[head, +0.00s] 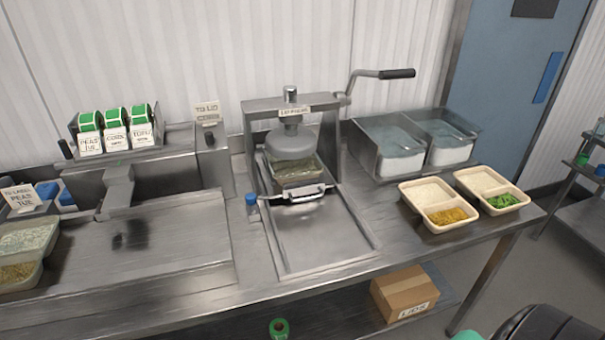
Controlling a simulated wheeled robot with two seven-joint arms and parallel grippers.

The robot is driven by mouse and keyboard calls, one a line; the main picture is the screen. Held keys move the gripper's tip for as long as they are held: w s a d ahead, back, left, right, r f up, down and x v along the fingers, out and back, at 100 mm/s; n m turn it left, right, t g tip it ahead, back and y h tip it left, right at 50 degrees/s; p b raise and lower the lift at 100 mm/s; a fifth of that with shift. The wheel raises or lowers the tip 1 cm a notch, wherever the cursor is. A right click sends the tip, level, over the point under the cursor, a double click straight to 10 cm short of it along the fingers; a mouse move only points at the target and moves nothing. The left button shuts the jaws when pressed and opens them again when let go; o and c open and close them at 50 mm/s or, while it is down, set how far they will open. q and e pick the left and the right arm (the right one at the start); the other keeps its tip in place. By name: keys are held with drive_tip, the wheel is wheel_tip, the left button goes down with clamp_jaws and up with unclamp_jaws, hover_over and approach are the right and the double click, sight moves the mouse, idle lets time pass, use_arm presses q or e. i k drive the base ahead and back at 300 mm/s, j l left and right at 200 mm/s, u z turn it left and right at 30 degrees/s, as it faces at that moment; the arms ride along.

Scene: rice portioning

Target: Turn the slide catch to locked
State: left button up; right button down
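The lid press (290,104) stands at the middle of the bench, with a crank handle at its upper right. Its slide (318,240) is a flat metal tray running toward the front edge, with a bar handle (305,193) across it. A tray of food (293,176) sits under the round press head (290,144). A small blue-topped part (251,203) stands at the left edge of the slide and looks like the slide catch. It is too small to tell whether it is turned to locked. Neither of my grippers is in view.
Two filled tan trays (422,192) stand on the right of the bench, before two clear-sided bins (398,160). Label rolls (115,118) and a labelling machine (165,168) are on the left. Lidded trays (22,245) sit at far left. The slide's front part is clear.

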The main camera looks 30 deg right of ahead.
sight(251, 198)
drive_tip(key=i+l+z, duration=0.1)
drive_tip(key=z, duration=0.4)
drive_tip(key=i+z, duration=0.25)
drive_tip(key=z, duration=0.25)
